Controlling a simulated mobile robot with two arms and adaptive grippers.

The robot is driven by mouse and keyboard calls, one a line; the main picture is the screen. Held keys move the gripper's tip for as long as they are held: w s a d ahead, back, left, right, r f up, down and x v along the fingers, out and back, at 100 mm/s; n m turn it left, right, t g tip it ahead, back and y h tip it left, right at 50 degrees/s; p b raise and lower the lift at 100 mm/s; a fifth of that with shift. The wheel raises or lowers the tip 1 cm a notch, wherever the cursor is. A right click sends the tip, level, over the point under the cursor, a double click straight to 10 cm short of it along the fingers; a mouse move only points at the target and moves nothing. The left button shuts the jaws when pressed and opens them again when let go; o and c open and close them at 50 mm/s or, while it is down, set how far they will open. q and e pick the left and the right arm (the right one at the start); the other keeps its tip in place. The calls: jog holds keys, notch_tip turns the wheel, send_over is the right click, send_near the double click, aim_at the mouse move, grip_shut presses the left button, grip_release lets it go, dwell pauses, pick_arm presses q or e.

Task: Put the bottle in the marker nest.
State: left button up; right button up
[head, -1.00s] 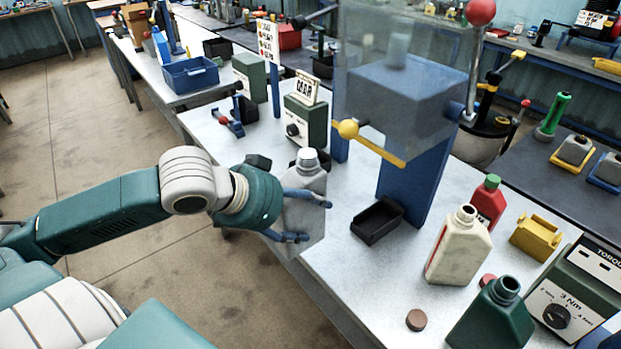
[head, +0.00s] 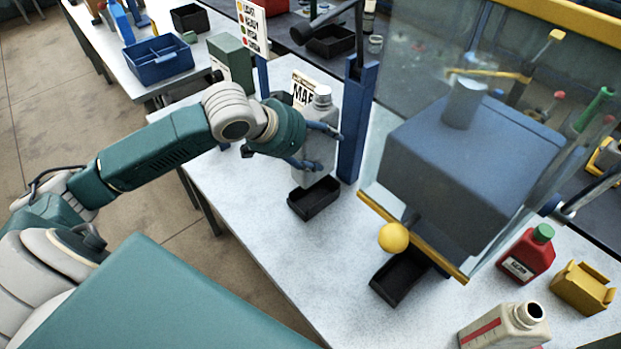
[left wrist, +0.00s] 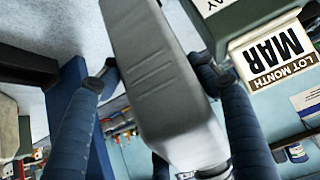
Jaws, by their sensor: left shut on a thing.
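The grey bottle (head: 319,150) with a silver cap is upright, perhaps slightly tilted, in the head view. My left gripper (head: 326,150) is shut on its body from the left. The bottle's foot is at the back of a small black open tray (head: 316,207), which looks like the marker nest beneath the month marker (head: 302,90). I cannot tell whether the bottle touches the tray. In the left wrist view the bottle (left wrist: 160,80) lies between both fingers, and the marker reading "LOT MONTH MAR" (left wrist: 272,58) is at the right. My right gripper is not in view.
A blue post (head: 357,125) stands just right of the bottle. Right of it is the blue-grey press housing (head: 465,165) with a yellow ball handle (head: 393,237) and another black tray (head: 400,280) below. A red bottle (head: 525,255) and cream bottle (head: 505,325) stand lower right.

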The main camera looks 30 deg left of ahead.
aim_at(318, 175)
pick_arm(q)
jog(key=f, duration=0.2)
jog(key=f+p, duration=0.1)
jog(key=f, duration=0.1)
jog(key=shift+s+d+f, duration=0.1)
jog(key=shift+s+d, duration=0.15)
jog(key=shift+w+f, duration=0.15)
jog(key=shift+f, duration=0.5)
notch_tip(318, 175, down, 3)
jog(key=shift+a+r+p, duration=0.1)
jog(key=shift+r+p, duration=0.1)
jog(key=shift+p, duration=0.1)
jog(key=shift+f, duration=0.55)
jog(key=o, duration=1.9)
jog(key=shift+f, duration=0.25)
jog(key=shift+o, duration=0.2)
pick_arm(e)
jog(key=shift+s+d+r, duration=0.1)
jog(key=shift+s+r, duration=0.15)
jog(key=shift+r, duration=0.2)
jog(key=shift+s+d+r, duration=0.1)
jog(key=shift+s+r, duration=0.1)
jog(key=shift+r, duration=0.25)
pick_arm(q)
jog(key=shift+r, duration=0.15)
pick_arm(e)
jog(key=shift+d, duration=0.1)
